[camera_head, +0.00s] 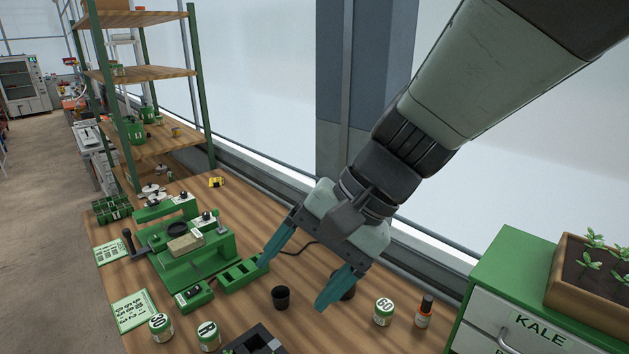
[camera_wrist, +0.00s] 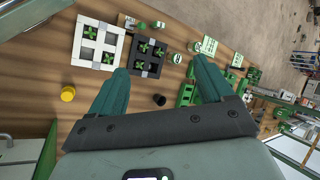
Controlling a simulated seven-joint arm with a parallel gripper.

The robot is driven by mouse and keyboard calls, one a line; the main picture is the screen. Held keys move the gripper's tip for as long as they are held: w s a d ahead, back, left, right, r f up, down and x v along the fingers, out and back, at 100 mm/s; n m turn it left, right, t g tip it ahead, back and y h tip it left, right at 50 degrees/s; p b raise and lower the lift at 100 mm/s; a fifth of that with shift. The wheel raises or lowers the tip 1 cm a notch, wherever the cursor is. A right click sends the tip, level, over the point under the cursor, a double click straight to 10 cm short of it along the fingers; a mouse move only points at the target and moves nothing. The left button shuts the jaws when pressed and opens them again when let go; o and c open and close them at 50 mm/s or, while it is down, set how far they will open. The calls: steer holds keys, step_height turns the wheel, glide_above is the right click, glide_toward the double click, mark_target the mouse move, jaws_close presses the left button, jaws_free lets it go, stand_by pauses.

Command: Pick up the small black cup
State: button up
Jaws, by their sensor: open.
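The small black cup (camera_head: 281,297) stands upright on the wooden bench (camera_head: 240,328). In the wrist view the cup (camera_wrist: 159,100) shows between my two fingers. My gripper (camera_head: 291,286) is open and empty, with its teal fingers pointing down toward the bench. In the head view the cup appears between and just below the fingertips; the fingers seem to be above it and not touching it. A second dark round thing (camera_head: 350,293) is partly hidden behind the right finger, and I cannot tell what it is.
A green seeder machine (camera_head: 200,262) stands to the left of the cup. A white jar (camera_head: 383,311) and a brown bottle (camera_head: 423,313) stand to the right, before a green cabinet (camera_head: 490,264). A dark tray (camera_head: 236,348) lies at the front. The wrist view shows a white tray (camera_wrist: 77,44).

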steer(key=w+a+f+m+t+y, duration=0.2)
steer(key=w+a+f+m+y, duration=0.35)
steer(key=w, duration=0.35)
steer(key=w+a+f+m+t+y, duration=0.35)
steer(key=w+f+m+y, duration=0.2)
steer(key=w+m, duration=0.2)
steer(key=w+d+f+m+t+h, duration=0.2)
steer(key=w+f+m+t+h, duration=0.15)
steer(key=f+m+t, duration=0.35)
steer(key=w+d+f+m+t+h, duration=0.25)
steer(key=w+f+m, duration=0.2)
steer(key=f, duration=0.55)
glide_toward(276, 288)
steer(key=shift+w+a+r+m, duration=0.35)
steer(key=shift+w+a+m, duration=0.1)
steer(key=shift+w+a, duration=0.35)
steer(key=shift+w+a+f, duration=0.25)
steer(key=shift+w+a, duration=0.2)
steer(key=shift+w, duration=0.25)
steer(key=shift+x, duration=2.95)
steer(key=shift+f, duration=0.1)
steer(key=c, duration=1.1)
